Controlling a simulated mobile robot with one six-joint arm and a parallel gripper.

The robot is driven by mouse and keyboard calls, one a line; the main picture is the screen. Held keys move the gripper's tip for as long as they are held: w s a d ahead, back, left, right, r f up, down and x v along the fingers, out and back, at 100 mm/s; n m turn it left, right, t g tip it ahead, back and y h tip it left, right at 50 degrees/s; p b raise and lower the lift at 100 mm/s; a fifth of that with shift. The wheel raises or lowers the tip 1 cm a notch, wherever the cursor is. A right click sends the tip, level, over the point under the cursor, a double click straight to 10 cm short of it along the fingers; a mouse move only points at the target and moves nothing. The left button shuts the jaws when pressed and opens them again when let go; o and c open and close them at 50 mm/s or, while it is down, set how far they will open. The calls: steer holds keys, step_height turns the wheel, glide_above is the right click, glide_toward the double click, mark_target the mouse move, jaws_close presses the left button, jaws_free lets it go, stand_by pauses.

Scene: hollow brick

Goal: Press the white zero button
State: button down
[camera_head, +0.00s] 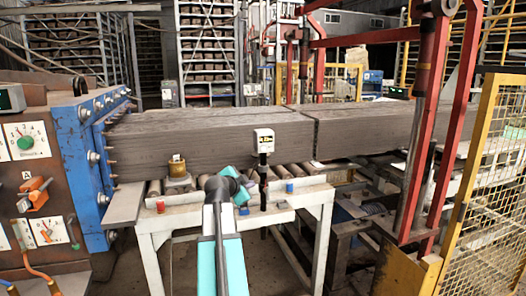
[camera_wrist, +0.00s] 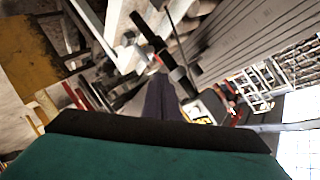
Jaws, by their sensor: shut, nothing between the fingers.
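A small white device with a yellow display (camera_head: 263,140) stands on a dark upright post in front of the long grey extruded clay block (camera_head: 210,140). It seems to show in the wrist view as a white box (camera_wrist: 208,106), just right of and beyond my fingertips. A separate white zero button is too small to make out in either view. My gripper (camera_wrist: 160,97) shows as dark, closed fingers and appears empty. In the head view my teal arm reaches up from the bottom, with its end left of and below the white device, apart from it.
The block rests on rollers over a white metal table (camera_head: 250,208). A brass-coloured part (camera_head: 177,166) and a small red part (camera_head: 160,206) are on the left. A control panel (camera_head: 35,185) stands far left. Red posts and a yellow mesh fence (camera_head: 490,190) are on the right.

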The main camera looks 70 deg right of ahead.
mark_target(263, 148)
steer(key=s+d+r+m+g+h, duration=0.1)
steer(key=s+d+r+m, duration=0.1)
steer(key=s+r, duration=0.6)
step_height(263, 148, up, 2)
steer(key=shift+d+r+m+h, duration=0.1)
steer(key=shift+d+m+h, duration=0.3)
steer(key=shift+m, duration=0.1)
steer(key=shift+w, duration=0.1)
steer(key=shift+w+d+b, duration=0.15)
steer(key=shift+w+d, duration=0.75)
steer(key=shift+d, duration=0.25)
steer(key=shift+w+d+b, duration=0.1)
steer(key=shift+w+d, duration=0.8)
steer(key=shift+d, duration=0.2)
steer(key=shift+w+d+b, duration=0.15)
steer(key=shift+w+d, duration=0.75)
steer(key=shift+d, duration=0.25)
